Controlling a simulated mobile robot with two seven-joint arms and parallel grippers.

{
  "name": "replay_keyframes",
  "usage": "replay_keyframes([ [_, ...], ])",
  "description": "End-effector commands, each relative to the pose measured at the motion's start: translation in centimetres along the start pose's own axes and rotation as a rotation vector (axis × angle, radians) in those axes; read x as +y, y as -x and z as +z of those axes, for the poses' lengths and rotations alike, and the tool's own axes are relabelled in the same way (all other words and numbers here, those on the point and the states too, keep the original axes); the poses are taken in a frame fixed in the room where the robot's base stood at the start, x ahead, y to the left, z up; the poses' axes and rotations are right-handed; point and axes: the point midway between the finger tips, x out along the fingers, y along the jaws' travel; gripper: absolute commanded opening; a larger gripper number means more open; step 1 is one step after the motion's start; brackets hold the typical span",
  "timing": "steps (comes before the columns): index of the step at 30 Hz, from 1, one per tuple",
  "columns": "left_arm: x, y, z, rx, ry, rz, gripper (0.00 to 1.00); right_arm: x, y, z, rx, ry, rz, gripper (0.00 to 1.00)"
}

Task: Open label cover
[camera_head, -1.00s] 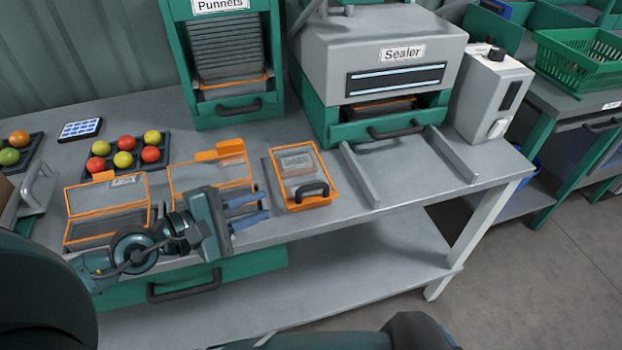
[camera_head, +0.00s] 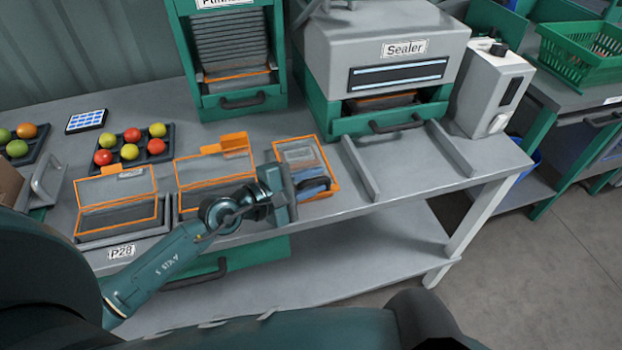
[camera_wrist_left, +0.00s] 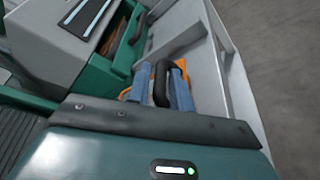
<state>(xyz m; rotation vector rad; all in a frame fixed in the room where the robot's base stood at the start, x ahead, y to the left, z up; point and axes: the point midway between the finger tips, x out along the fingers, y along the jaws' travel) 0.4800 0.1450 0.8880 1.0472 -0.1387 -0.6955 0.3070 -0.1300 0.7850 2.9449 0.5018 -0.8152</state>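A flat orange-rimmed cover (camera_head: 301,153) with a clear window lies closed on the bench, in front of and left of the sealer; I take it as the label cover. Its dark handle (camera_wrist_left: 161,84) shows in the left wrist view. My left gripper (camera_head: 314,184) is over the cover's near end. In the left wrist view its two blue fingers (camera_wrist_left: 161,92) lie on either side of the handle. I cannot tell whether they press on it. The gripper hides most of the handle in the head view. My right gripper is not in view.
Two orange-edged clear boxes (camera_head: 116,187) (camera_head: 214,168) stand left of the cover. Two grey rails (camera_head: 360,172) (camera_head: 451,149) run out from the sealer (camera_head: 385,50) to the right. Bare bench lies between the rails.

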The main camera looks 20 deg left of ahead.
Motion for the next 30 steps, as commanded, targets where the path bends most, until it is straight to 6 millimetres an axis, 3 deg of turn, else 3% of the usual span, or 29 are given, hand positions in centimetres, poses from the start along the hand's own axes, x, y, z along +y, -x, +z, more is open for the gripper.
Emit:
replay_keyframes([
  [3, 0.01, 0.02, 0.0, 0.0, 0.0, 0.0, 0.22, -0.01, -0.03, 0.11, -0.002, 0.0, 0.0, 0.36],
  [11, 0.02, 0.05, -0.01, 0.0, 0.0, 0.001, 0.0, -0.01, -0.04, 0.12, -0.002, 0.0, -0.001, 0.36],
  [30, 0.89, 0.48, 0.0, 0.001, 0.03, -0.011, 0.0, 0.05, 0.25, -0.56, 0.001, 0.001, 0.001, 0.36],
])
